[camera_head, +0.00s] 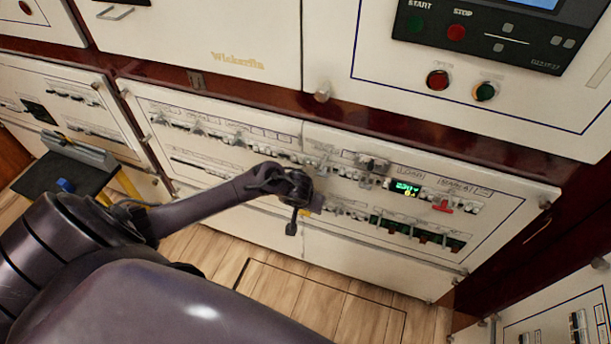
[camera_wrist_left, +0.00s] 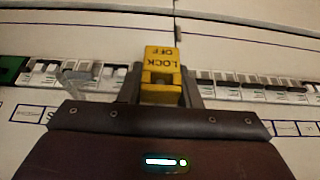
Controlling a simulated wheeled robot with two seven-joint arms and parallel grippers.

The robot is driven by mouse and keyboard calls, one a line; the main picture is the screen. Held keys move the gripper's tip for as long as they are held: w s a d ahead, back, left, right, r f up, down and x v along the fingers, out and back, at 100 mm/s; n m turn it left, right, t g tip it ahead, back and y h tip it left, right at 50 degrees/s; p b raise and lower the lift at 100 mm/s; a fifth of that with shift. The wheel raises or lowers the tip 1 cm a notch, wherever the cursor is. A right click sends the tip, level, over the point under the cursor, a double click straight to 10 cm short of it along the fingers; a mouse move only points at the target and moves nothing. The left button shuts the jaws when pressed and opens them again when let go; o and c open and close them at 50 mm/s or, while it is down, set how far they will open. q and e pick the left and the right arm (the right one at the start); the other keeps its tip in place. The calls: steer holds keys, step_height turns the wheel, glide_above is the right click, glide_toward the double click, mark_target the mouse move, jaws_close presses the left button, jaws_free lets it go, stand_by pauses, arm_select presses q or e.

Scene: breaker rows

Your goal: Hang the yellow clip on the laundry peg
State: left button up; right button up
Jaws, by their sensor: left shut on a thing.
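The yellow clip (camera_wrist_left: 161,72), marked LOCK OFF, is between the fingers of my left gripper (camera_wrist_left: 161,95) in the wrist view. The gripper is shut on it, and the lettering appears upside down. In the head view my left gripper (camera_head: 308,204) is in front of the middle of the breaker panel (camera_head: 310,235), and the clip is mostly hidden there. In the wrist view the clip lies over a gap between two rows of breaker switches (camera_wrist_left: 235,84). I cannot tell which fitting is the laundry peg; the small labels are unreadable. My right gripper is not in view.
A lit green display (camera_head: 405,188) and a red switch piece (camera_head: 442,206) are on the panel's right half. A control box (camera_head: 485,30) with START and STOP buttons is above right. A small black-topped stand (camera_head: 62,172) is at left. The wooden floor (camera_head: 290,290) below is clear.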

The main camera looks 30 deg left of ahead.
arm_select(q)
steer(key=shift+w, duration=0.3)
steer(key=o, duration=1)
steer(key=shift+o, duration=0.2)
steer(key=shift+w+a, duration=0.1)
steer(key=shift+a, duration=0.25)
steer(key=shift+r, duration=0.1)
steer(key=d+p+v, duration=0.1)
steer(key=p+v, duration=0.2)
steer(key=v, duration=0.4)
steer(key=shift+s+r, duration=0.25)
steer(key=shift+r, duration=0.05)
steer(key=shift+d, duration=0.1)
steer(key=shift+c, duration=0.2)
